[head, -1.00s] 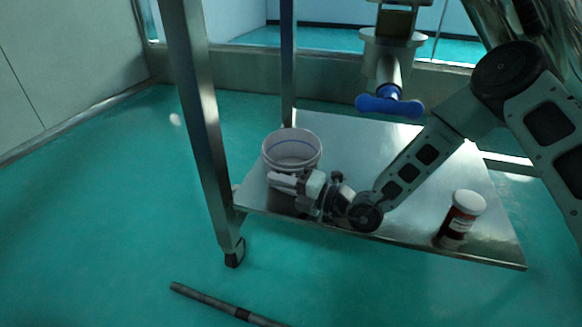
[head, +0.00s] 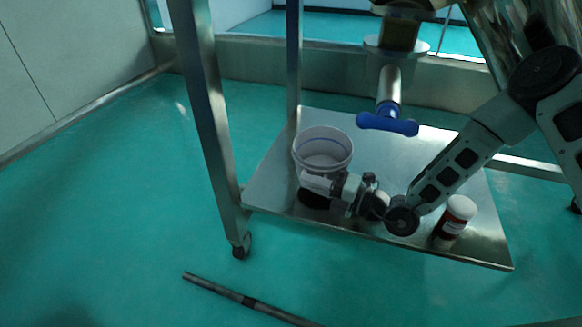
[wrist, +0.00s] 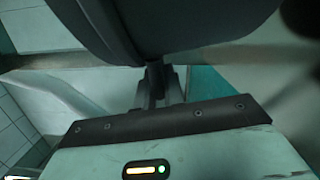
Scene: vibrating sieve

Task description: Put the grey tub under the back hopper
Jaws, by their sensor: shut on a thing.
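The grey tub (head: 322,141), pale with a blue line inside, is over the left part of the metal shelf (head: 265,185), left of the blue-handled valve. My gripper (head: 318,183) is shut on its near side. A dark patch shows on the shelf below the tub; I cannot tell whether the tub is lifted or touching. In the wrist view, the tub (wrist: 160,25) is a large dark shape at the top, and my gripper (wrist: 160,85) meets its lower edge. A metal outlet pipe (head: 389,84) with a blue handle (head: 387,124) hangs above the shelf; its hopper is mostly out of view.
A white-capped red-brown bottle (head: 454,221) stands near the shelf's front right, close to my arm. A metal leg (head: 212,120) rises at the left and a thinner post (head: 294,60) behind. A grey rod (head: 240,299) lies on the green floor in front.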

